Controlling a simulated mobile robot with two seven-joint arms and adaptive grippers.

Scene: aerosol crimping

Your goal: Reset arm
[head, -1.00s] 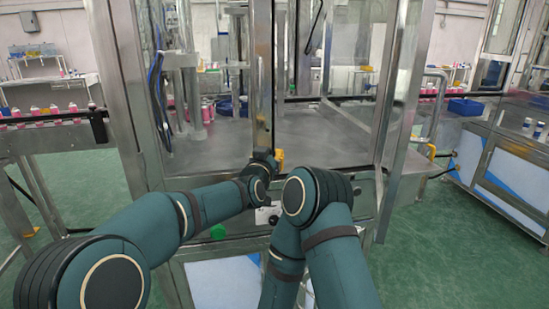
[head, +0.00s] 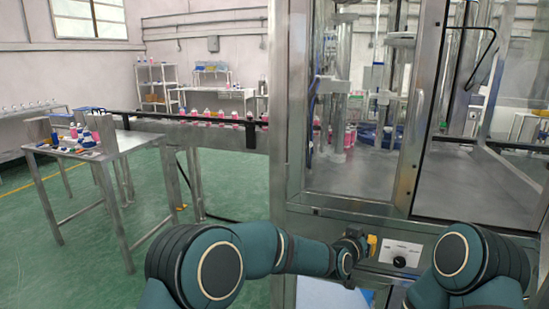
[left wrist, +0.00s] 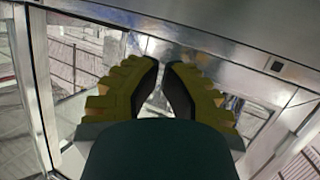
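My left arm (head: 300,252) reaches from the lower left toward the front of the metal machine cabinet. My left gripper (head: 369,244), a small yellow patch in the head view, is close to the cabinet front, left of the control panel (head: 400,254). I cannot tell whether it touches. In the left wrist view its yellow-green ribbed fingers (left wrist: 162,68) have black pads, a narrow gap at the tips and nothing visible between them. My right arm (head: 470,262) is bent at the lower right. Its gripper is out of view.
The glass-walled cabinet (head: 292,110) fills the right side, close to both arms. A conveyor (head: 235,138) with pink cans enters it from the left. A metal table (head: 118,146) with bottles and small parts stands at the left. Green floor (head: 50,270) is clear at the lower left.

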